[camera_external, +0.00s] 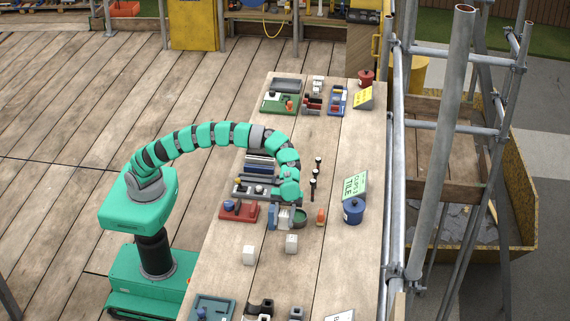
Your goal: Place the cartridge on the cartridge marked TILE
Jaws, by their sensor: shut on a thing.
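My green segmented arm arches over the long wooden table, and my gripper (290,206) points down near its middle. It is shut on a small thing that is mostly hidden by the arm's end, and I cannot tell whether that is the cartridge. Just below and beside it are a blue block (272,215), a pale grey piece (285,219) and a round green dish (300,218). A green-edged sign reading TILE (354,187) stands to the right, behind a dark blue pot (353,210). No cartridge is clearly recognisable at this size.
A red tray (240,212) lies left of the gripper. A small orange item (321,216) stands to its right. Dark upright pieces (315,178) stand right of the arm. Scaffold poles (436,140) line the table's right side.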

